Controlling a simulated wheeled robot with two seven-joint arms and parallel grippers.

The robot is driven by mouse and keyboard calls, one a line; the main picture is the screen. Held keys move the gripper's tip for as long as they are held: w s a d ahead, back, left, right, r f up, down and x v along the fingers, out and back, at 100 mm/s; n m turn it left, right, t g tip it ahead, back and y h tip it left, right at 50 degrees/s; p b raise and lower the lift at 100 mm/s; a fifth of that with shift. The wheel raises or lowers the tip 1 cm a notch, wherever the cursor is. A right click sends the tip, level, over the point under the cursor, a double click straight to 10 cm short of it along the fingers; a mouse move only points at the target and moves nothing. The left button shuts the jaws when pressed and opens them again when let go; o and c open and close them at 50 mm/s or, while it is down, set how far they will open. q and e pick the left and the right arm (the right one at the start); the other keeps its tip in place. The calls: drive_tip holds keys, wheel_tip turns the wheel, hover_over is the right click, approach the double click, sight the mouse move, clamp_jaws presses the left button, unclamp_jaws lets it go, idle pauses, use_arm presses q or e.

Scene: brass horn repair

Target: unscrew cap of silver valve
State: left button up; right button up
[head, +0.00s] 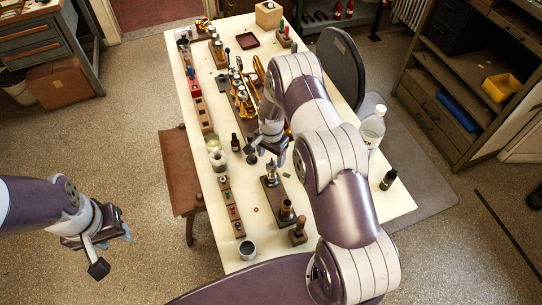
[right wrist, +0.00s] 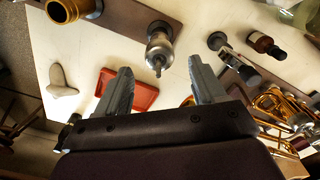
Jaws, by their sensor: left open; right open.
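The silver valve (head: 271,176) stands on a dark wooden base (head: 275,196) in the middle of the bench, partly covered by my right gripper in the head view. In the right wrist view the silver valve (right wrist: 160,46) shows beyond the fingertips, roughly centred between them, with a narrow tip pointing at the camera. Its cap cannot be told apart from its body. My right gripper (head: 266,156) is open and empty, close to the valve; its two fingers (right wrist: 160,72) are apart and do not appear to touch it. My left gripper (head: 112,250) is open and empty, off the bench at the left.
A brass piece (head: 286,211) stands on the same base. Brass horn parts (head: 243,100) lie further back.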

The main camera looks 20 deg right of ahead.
sight(272, 164)
wheel_tip(272, 164, down, 4)
drive_tip(key=shift+r+p, duration=0.1)
drive_tip(key=shift+p, duration=0.3)
drive_tip(key=shift+s+d+f, duration=0.1)
drive_tip(key=shift+d+f, duration=0.1)
drive_tip(key=shift+f, duration=0.1)
drive_tip(key=shift+a, duration=0.15)
drive_tip(key=shift+c, duration=0.7)
drive_tip(key=c, duration=1.1)
drive_tip(key=shift+n+b, duration=0.6)
drive_tip(key=shift+n, duration=0.5)
use_arm(q)
drive_tip(key=shift+f+b, duration=0.15)
drive_tip(key=shift+b, duration=0.15)
use_arm(e)
drive_tip(key=n, duration=0.3)
drive_tip(key=shift+r, duration=0.1)
use_arm(q)
drive_tip(key=shift+f, duration=0.1)
